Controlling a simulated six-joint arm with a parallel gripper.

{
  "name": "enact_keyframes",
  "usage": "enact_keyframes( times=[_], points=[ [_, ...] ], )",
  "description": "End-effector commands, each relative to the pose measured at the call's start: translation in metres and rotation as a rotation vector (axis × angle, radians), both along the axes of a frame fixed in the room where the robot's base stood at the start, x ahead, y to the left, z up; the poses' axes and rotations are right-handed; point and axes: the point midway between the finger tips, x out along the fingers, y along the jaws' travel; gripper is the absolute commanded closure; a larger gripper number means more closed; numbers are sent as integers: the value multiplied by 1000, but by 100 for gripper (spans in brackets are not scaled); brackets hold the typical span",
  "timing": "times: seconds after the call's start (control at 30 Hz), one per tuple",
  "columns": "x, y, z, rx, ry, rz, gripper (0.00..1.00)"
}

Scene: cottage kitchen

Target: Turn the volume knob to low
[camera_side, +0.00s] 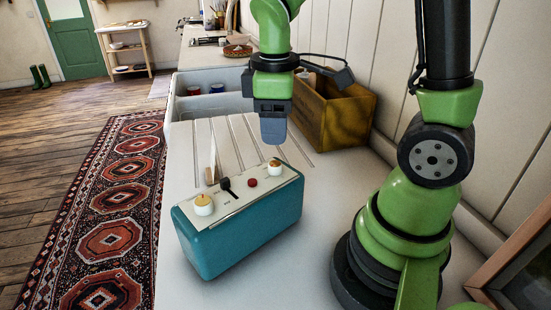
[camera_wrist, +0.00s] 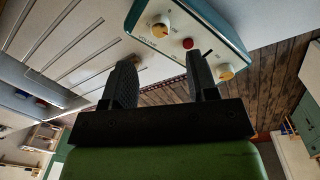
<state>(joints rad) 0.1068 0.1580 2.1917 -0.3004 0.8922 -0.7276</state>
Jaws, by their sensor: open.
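A teal radio (camera_side: 240,232) with a cream top panel stands on the counter. Its panel carries a cream-and-yellow knob (camera_side: 275,167) at the far right end, a red button (camera_side: 252,182), a black lever (camera_side: 228,188) and another knob (camera_side: 203,204) at the near left end. In the wrist view the far-end knob (camera_wrist: 160,27) has small lettering beside it that may read volume; its pointer setting is too small to tell. The other knob (camera_wrist: 225,72) shows past the right finger. My gripper (camera_side: 273,135) (camera_wrist: 163,70) is open and empty, above and apart from the far-end knob.
A wooden crate (camera_side: 345,118) stands behind my gripper by the wall. A white sink (camera_side: 205,105) with cups lies beyond the grooved drainboard (camera_side: 190,150). A picture frame (camera_side: 515,270) leans at right. The counter in front of the radio is clear.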

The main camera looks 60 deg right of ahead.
Motion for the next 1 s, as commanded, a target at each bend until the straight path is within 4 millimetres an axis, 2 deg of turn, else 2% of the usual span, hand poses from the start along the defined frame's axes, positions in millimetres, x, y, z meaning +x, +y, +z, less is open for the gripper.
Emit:
enact_keyframes(
  times=[0.2, 0.4, 0.6, 0.87, 1.0],
  points=[
    [0, -2, -40, 0, 9, -3, 47],
    [1, -3, -67, -1, 6, -4, 47],
    [1, -4, -78, 0, 1, -5, 47],
    [2, -4, -79, -1, -1, -5, 47],
    [2, -4, -79, -1, -1, -5, 79]
  ],
)
